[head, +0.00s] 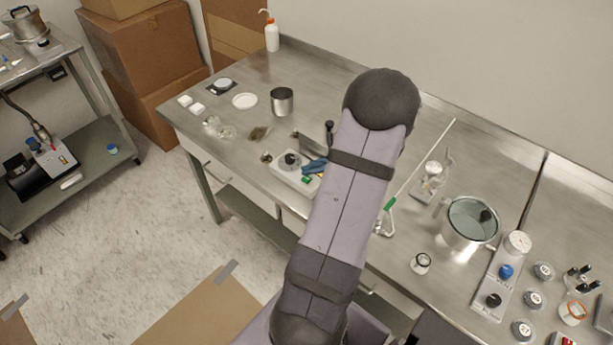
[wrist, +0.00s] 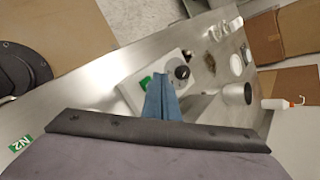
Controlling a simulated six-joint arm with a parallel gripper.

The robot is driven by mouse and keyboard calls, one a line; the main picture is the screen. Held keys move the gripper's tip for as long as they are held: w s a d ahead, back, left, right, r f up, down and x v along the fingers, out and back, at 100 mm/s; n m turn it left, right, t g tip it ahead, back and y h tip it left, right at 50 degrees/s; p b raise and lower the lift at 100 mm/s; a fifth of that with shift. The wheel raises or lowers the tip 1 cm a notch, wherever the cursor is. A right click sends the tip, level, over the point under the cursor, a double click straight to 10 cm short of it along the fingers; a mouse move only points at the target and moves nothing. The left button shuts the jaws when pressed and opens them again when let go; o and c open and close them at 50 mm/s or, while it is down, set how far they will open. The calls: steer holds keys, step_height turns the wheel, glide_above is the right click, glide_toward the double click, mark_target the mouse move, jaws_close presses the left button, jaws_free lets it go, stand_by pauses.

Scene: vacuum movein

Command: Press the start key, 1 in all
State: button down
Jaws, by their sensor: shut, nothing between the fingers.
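A pale control box with a dark round dial stands on the steel bench; it shows in the head view (head: 283,175) and the wrist view (wrist: 130,90). A green key sits on the box, in the head view (head: 306,180) and the wrist view (wrist: 146,83). Any lettering on it is too small to read. My gripper, with blue fingers, is shut and empty over the box, in the head view (head: 313,166) and the wrist view (wrist: 158,78). Its tips are close beside the green key and partly cover the box. I cannot tell whether they touch it.
A steel cup (head: 282,101), a white dish (head: 245,101) and a wash bottle (head: 271,36) stand behind the box. My arm hides the bench's middle.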

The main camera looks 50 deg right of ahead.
mark_target(311, 183)
stand_by(0.3)
step_height(311, 183, up, 5)
steer(key=p, duration=0.3)
steer(key=shift+p, duration=0.3)
stand_by(0.7)
